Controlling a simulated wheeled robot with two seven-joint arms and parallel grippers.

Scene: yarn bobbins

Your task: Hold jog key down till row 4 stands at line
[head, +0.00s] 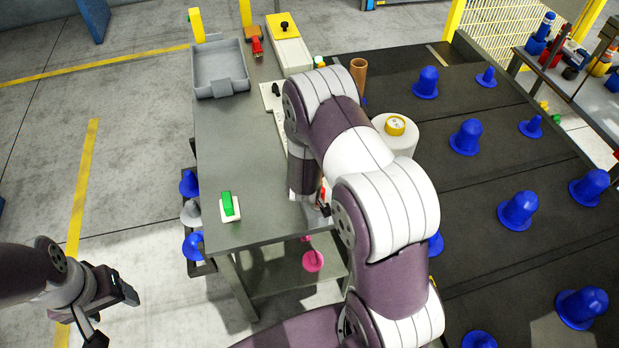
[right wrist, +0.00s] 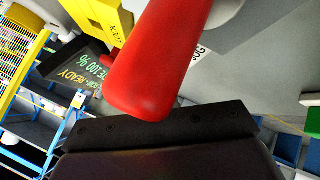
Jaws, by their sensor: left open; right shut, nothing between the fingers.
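A red rounded key (right wrist: 160,65) fills the middle of the right wrist view, with a white "JOG" label (right wrist: 200,48) beside it. My shut right gripper (right wrist: 165,128) is dark and lies just below the key's end; I cannot tell if they touch. In the head view my right arm mostly hides this gripper (head: 322,204) at the table's right edge. The dark bed (head: 500,130) carries blue bobbins (head: 518,210) in rows; I cannot tell which row is 4 or where it stands against the line. My left gripper (head: 115,316) is open and empty, left of the table.
The grey table (head: 235,150) holds a grey tray (head: 220,70), a green rocker switch (head: 229,206) and a white box (head: 288,45). A screen (right wrist: 90,75) reads "READY" and "100 %".

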